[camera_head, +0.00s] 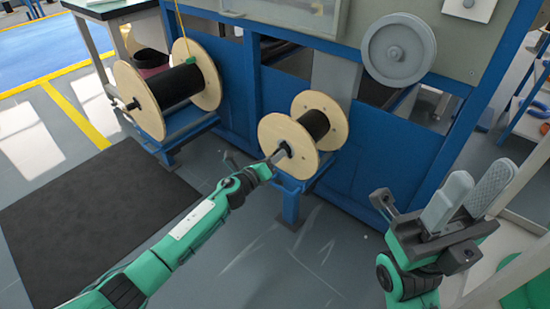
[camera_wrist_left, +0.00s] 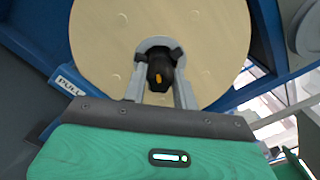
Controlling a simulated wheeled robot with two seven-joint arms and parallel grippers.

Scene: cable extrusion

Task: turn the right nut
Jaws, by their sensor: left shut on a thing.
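The right spool (camera_head: 330,112) has pale wooden flanges and black cable and sits on a blue stand. The right nut (camera_wrist_left: 160,72) is dark with an orange mark, at the centre of the flange. My left gripper (camera_head: 279,156) reaches the hub of this spool. In the left wrist view its two grey fingers (camera_wrist_left: 160,88) lie on either side of the nut and are shut on it. In the head view the fingers mostly cover the nut. My right gripper (camera_head: 474,188) is raised at the right, far from the spool, with its fingers apart and nothing between them.
A larger spool (camera_head: 208,75) of black cable stands on another blue stand (camera_head: 185,135) to the left. A blue machine (camera_head: 385,150) with a grey wheel (camera_head: 398,50) rises behind. A dark mat (camera_head: 95,210) lies on the floor at left. The floor between my arms is clear.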

